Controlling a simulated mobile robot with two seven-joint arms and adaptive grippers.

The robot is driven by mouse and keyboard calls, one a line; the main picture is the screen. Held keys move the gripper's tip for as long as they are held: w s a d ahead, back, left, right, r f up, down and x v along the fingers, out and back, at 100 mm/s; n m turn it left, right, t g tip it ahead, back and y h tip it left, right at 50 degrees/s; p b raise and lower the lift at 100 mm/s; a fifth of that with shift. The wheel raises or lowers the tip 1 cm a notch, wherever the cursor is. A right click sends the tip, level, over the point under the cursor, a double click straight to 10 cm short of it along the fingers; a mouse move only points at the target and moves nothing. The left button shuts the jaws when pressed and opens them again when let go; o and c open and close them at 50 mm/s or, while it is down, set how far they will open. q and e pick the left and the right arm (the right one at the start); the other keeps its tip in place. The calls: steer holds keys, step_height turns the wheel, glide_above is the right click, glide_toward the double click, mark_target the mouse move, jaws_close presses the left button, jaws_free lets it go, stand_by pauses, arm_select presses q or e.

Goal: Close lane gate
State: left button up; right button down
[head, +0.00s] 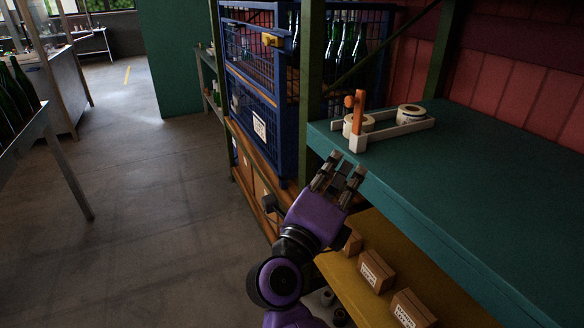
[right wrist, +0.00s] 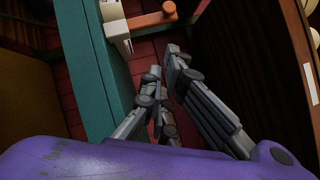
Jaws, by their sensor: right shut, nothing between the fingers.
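A white lane rack (head: 400,132) lies on the teal shelf, with two pale rolls (head: 411,113) in or beside it. An orange gate arm (head: 357,112) stands upright at the rack's front left end. In the right wrist view an orange bar (right wrist: 152,19) and a white block (right wrist: 115,27) show at the top. My right gripper (head: 341,172) is shut and empty, just in front of the shelf's edge and below the orange arm, apart from it. Its fingers also show in the right wrist view (right wrist: 164,70). My left gripper is not in view.
The teal shelf (head: 480,190) is bare to the right of the rack. A blue wire cage (head: 262,125) with bottles stands left of a green post (head: 312,80). Small cartons (head: 376,271) sit on a yellow shelf below. The floor (head: 140,220) at left is clear.

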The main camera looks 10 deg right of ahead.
steer(key=p, duration=0.2)
glide_toward(358, 124)
steer(key=s+d+r, duration=0.1)
steer(key=d+r, duration=0.3)
steer(key=d, duration=0.1)
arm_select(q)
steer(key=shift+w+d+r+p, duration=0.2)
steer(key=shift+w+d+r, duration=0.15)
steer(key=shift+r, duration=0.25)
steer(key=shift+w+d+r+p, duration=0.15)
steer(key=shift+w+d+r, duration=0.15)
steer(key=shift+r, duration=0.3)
arm_select(e)
steer(key=shift+w+a+r, duration=0.15)
steer(key=shift+w+a, duration=0.05)
steer(key=shift+w, duration=0.7)
steer(key=shift+w+a+r, duration=0.15)
steer(key=shift+w+a, duration=0.05)
steer(key=shift+w, duration=0.7)
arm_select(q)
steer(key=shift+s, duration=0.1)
